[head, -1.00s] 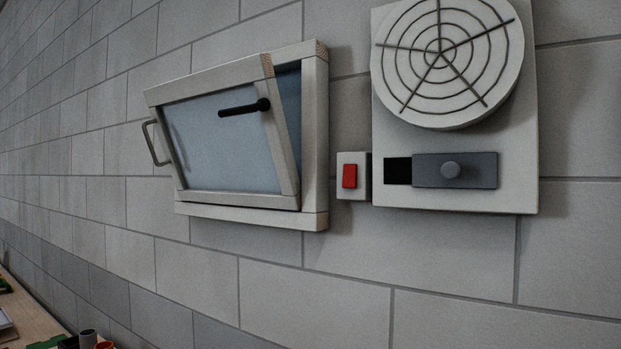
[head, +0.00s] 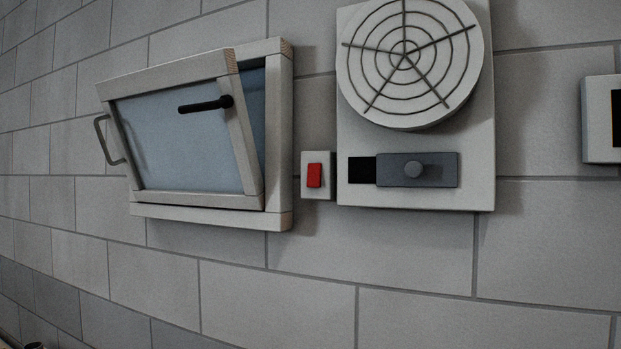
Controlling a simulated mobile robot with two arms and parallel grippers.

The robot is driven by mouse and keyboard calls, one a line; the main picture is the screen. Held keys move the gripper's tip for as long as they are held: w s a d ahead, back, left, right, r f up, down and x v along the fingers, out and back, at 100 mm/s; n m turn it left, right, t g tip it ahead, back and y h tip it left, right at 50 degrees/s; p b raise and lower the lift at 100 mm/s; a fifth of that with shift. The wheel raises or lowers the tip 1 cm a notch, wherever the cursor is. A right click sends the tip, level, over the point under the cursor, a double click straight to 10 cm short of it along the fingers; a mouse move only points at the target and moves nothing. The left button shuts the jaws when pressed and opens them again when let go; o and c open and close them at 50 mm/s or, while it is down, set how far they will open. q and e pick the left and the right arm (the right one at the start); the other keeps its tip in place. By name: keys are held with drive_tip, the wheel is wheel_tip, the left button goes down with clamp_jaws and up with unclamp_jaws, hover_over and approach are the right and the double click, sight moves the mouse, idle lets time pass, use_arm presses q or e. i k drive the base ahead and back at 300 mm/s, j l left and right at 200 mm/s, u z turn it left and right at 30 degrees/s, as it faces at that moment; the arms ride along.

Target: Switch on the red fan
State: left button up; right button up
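A round fan (head: 436,104) with a dark wire grille sits on a pale panel (head: 470,150) on the wall. The fan itself looks off-white, not red. Left of the panel is a small pale switch box (head: 327,186) with a red rocker (head: 314,175). I cannot tell which way the rocker is set. Neither of my grippers shows in the head view.
A framed window (head: 160,140) to the left is tilted open, with a black handle (head: 206,104) and a grey pull (head: 107,140). Another pale box (head: 598,120) with a dark face is cut by the right edge. The block wall below is bare.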

sight(314, 169)
drive_tip(key=j+z, duration=0.15)
drive_tip(key=z, duration=0.4)
drive_tip(key=j+z, duration=0.3)
drive_tip(key=j, duration=0.7)
drive_tip(key=k+j+z, duration=0.1)
drive_tip(key=j+z, duration=0.2)
drive_tip(key=j, duration=1.2)
